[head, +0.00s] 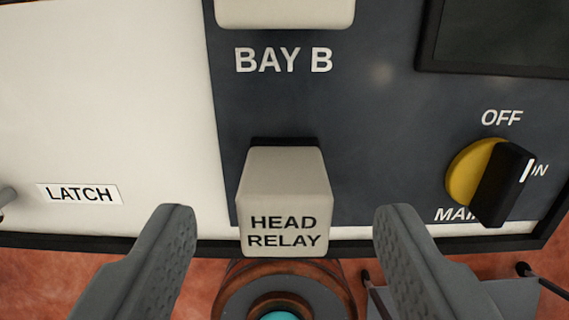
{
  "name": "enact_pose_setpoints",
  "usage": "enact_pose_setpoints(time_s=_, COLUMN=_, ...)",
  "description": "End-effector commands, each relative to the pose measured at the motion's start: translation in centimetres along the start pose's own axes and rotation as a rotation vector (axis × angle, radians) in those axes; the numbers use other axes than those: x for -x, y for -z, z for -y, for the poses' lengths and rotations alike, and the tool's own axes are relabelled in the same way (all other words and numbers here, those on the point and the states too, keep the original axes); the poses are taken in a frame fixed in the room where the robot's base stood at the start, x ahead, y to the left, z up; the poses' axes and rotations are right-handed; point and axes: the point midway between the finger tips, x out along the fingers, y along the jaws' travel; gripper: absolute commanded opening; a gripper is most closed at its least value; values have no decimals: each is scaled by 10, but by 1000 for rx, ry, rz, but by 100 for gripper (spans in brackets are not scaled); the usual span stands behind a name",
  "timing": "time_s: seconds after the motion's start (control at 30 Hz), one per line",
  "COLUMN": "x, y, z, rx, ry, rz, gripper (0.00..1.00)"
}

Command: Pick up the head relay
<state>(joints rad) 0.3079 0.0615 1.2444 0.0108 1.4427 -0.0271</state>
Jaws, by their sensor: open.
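The head relay (285,190) is a pale grey block lettered "HEAD RELAY". It juts out of the dark panel below the "BAY B" lettering, in the middle of the head view. My gripper (285,222) is open. One finger is left of the block and the other is right of it, with a clear gap on both sides. The fingers do not appear to touch it. How deep the block sits in the panel is hidden.
Another pale block (285,12) is above "BAY B", cut off by the frame. A yellow and black rotary knob (492,180) is at right, below a dark screen (500,35). A "LATCH" label (79,194) is at left. A round brown object (278,290) with a teal centre is below.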

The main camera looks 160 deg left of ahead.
Motion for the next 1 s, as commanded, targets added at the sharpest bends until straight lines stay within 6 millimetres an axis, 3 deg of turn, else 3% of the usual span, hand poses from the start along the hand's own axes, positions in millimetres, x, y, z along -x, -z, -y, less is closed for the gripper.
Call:
enact_pose_setpoints(time_s=0.3, x=-40, y=-3, z=0, rx=0, ry=0, rz=1, gripper=58)
enact_pose_setpoints(time_s=0.53, x=-42, y=-3, z=0, rx=0, ry=0, rz=0, gripper=58)
enact_pose_setpoints(time_s=0.8, x=-41, y=-3, z=0, rx=0, ry=0, rz=0, gripper=7)
enact_pose_setpoints(time_s=1.0, x=-41, y=-3, z=0, rx=0, ry=0, rz=0, gripper=5)
